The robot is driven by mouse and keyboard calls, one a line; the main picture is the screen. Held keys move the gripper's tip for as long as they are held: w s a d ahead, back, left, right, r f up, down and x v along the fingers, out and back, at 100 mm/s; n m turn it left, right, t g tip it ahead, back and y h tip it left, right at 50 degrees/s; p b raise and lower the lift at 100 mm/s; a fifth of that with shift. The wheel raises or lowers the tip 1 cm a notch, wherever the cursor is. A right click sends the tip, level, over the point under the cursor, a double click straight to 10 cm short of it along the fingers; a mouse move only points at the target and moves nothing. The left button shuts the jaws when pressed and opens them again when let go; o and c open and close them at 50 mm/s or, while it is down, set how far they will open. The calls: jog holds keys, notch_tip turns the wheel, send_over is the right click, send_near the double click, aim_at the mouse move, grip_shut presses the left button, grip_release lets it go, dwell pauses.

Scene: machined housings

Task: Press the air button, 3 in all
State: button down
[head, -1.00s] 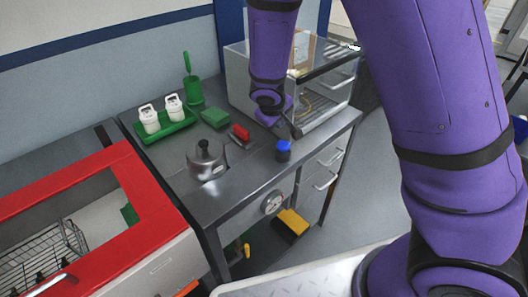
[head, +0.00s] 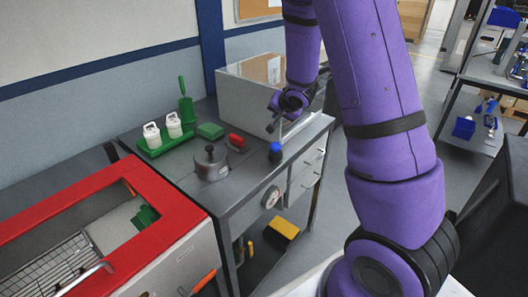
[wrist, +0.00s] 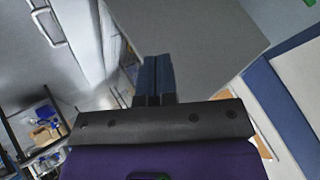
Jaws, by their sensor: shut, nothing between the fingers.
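My gripper (head: 273,122) hangs at the end of my purple arm, in front of the grey box-shaped machine (head: 238,101) at the back right of the bench. In the wrist view my two dark fingers (wrist: 157,76) are together, with nothing between them, and point at a plain grey surface. I cannot make out a button marked for air. A blue-topped round piece (head: 276,152) stands on the bench, in front of and below my gripper, apart from it. Any button on the machine's far or right side is hidden.
A red-framed machine (head: 177,212) stands at front left.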

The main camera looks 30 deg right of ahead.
aim_at(278, 144)
jog(key=shift+s+d+r+m, duration=0.1)
jog(key=shift+s+r+m, duration=0.05)
jog(key=shift+r+m, duration=0.15)
jog(key=shift+f, duration=0.2)
jog(key=shift+f, duration=4.3)
jog(key=shift+f, duration=0.15)
jog(key=shift+f, duration=0.25)
jog(key=shift+f, duration=0.75)
jog(key=shift+r, duration=1.2)
